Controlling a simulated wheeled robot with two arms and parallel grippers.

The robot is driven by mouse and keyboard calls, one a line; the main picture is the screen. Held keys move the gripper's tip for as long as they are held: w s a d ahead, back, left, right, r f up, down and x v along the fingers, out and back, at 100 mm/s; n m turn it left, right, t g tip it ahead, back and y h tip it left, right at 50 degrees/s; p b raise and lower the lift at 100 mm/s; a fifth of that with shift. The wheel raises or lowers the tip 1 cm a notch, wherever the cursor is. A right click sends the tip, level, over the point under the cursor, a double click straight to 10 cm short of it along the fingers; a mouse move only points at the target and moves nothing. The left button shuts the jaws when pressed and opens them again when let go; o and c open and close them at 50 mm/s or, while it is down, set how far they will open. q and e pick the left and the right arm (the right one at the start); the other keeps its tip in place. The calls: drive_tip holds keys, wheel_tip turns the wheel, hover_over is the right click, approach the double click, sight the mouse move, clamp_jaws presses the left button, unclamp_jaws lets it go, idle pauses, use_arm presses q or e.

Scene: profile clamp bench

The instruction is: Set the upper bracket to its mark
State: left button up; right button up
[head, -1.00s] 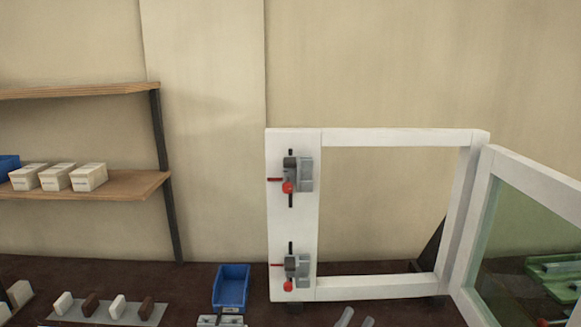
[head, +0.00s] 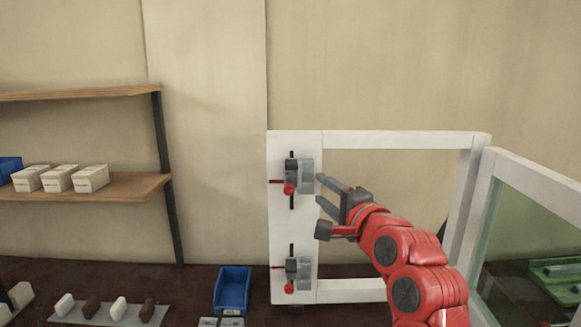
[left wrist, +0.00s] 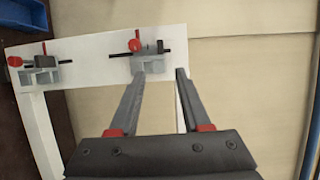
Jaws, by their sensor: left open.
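The upper bracket (head: 305,174) is a grey block with a dark clamp part and a red knob (head: 289,189), on the white left post of the frame. A black vertical line shows above and below it, and a short red line (head: 275,182) at its left may be its mark. My left gripper (head: 320,189) is open just right of the bracket, fingers pointing at it. In the left wrist view the upper bracket (left wrist: 150,64) shows by the fingertips (left wrist: 160,74), with nothing clearly held; contact cannot be told. My right gripper is out of view.
A similar lower bracket (head: 301,270) sits below on the same post (head: 280,225). A glazed sash (head: 530,225) stands open at right. A blue bin (head: 232,288) and a tray of small blocks (head: 88,313) lie on the dark bench. Shelves (head: 90,187) stand at left.

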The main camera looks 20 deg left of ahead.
sight(293, 166)
use_arm(q)
drive_tip(key=p+x, duration=0.3)
drive_tip(key=x, duration=0.5)
drive_tip(key=p+x, duration=0.3)
drive_tip(key=x, duration=0.5)
drive_tip(key=shift+w+a+r, duration=0.15)
drive_tip(key=shift+r, duration=0.1)
drive_tip(key=shift+w+a+f, duration=0.15)
drive_tip(key=shift+w+a, duration=0.05)
drive_tip(key=shift+w, duration=0.15)
clamp_jaws()
drive_tip(key=shift+f, duration=0.1)
